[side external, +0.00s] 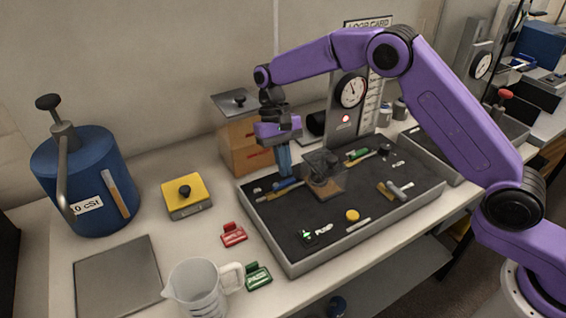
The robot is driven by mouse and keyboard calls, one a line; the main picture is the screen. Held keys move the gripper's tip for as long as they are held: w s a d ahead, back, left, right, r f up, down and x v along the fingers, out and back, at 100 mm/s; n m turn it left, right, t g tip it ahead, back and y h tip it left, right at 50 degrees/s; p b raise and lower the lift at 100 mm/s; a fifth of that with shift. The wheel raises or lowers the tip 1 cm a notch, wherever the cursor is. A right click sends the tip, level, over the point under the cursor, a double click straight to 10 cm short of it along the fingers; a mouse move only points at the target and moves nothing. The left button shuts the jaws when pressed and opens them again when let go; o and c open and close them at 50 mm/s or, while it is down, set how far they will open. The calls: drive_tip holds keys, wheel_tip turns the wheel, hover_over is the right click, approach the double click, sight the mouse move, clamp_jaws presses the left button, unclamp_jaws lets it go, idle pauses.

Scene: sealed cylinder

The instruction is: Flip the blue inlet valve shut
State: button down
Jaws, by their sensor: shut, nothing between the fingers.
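The blue inlet valve (287,184) is a small blue handle on a brass-coloured pipe at the left part of the dark tray (290,267). My gripper (285,174) points down just above the blue valve, with its fingers together and empty. The fingertips are at or very near the handle; I cannot tell whether they touch it. The fingers partly cover the valve, so its exact angle is hard to read. A clear block with a dark cylinder (323,172) stands right of the valve.
In the tray are a green-handled valve (356,153), a grey-handled fitting (400,192), a yellow knob (352,215) and a pump switch (308,236). A gauge panel (350,95) stands behind. A jug (196,288) stands in front.

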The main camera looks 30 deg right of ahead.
drive_tip(key=shift+s+d+m+y, duration=0.2)
drive_tip(key=shift+s+m+y, duration=0.1)
drive_tip(key=shift+m, duration=0.5)
drive_tip(key=m, duration=0.1)
drive_tip(key=s+m+y, duration=0.1)
drive_tip(key=m, duration=0.1)
drive_tip(key=shift+s+d+m+t, duration=0.25)
drive_tip(key=shift+d+m+t, duration=0.05)
drive_tip(key=shift+m, duration=0.1)
drive_tip(key=shift+s+m+y, duration=0.3)
drive_tip(key=shift+s, duration=0.45)
drive_tip(key=shift+s+a+m+t+y, duration=0.15)
drive_tip(key=shift+s+m+t+y, duration=0.35)
drive_tip(key=shift+m, duration=0.7)
drive_tip(key=shift+s+a+f, duration=0.1)
drive_tip(key=shift+s+a, duration=0.15)
drive_tip(key=shift+s, duration=0.3)
drive_tip(key=shift+s+a+m, duration=0.1)
drive_tip(key=shift+s+m, duration=0.1)
drive_tip(key=shift+m, duration=0.4)
drive_tip(key=shift+w+a, duration=0.1)
drive_tip(key=shift+w, duration=0.05)
